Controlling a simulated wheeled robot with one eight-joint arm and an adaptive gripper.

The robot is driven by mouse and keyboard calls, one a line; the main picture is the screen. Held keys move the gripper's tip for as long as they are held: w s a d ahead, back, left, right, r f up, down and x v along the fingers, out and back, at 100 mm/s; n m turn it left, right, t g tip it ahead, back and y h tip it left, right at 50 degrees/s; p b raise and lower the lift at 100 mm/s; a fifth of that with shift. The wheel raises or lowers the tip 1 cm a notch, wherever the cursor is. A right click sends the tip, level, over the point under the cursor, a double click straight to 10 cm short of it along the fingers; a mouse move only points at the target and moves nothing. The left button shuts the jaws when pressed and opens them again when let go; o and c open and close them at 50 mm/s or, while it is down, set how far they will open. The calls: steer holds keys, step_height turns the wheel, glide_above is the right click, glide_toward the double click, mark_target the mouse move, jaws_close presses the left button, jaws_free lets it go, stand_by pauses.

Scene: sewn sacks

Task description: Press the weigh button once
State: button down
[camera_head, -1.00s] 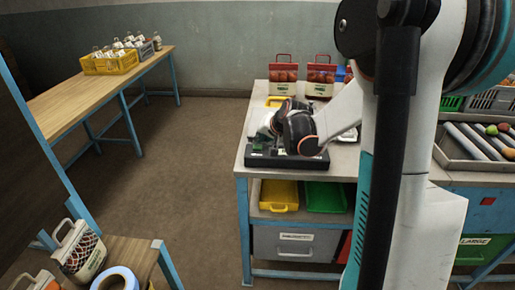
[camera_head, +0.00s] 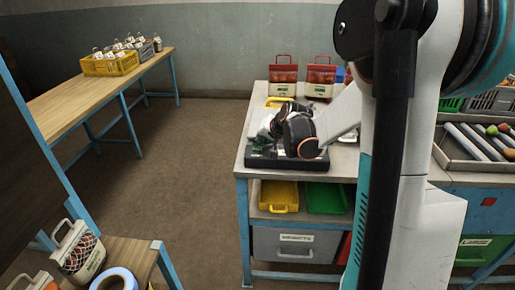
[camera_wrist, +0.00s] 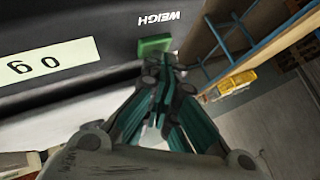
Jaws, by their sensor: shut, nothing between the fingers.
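The weigh button is a green block (camera_wrist: 155,45) on the dark front of the scale (camera_wrist: 95,22), just below the white WEIGH lettering, which appears upside down. My gripper (camera_wrist: 168,66) is shut and empty, with its fingertips close to the button's lower right edge in the wrist view. I cannot tell whether they touch it. A pale display (camera_wrist: 48,62) with dark digits is left of the button.
Two red-topped sacks (camera_head: 284,78) stand at the back of the bench (camera_head: 252,125). Yellow (camera_head: 279,193) and green (camera_head: 325,196) trays lie on the shelf below. A tray of rollers (camera_head: 475,145) is at the right. The floor left of the bench is clear.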

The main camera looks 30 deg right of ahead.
stand_by(0.6)
steer(key=shift+r+p, duration=0.65)
steer(key=shift+r, duration=0.15)
step_height(320, 180, up, 5)
steer(key=p, duration=0.3)
steer(key=shift+a, duration=0.1)
stand_by(0.7)
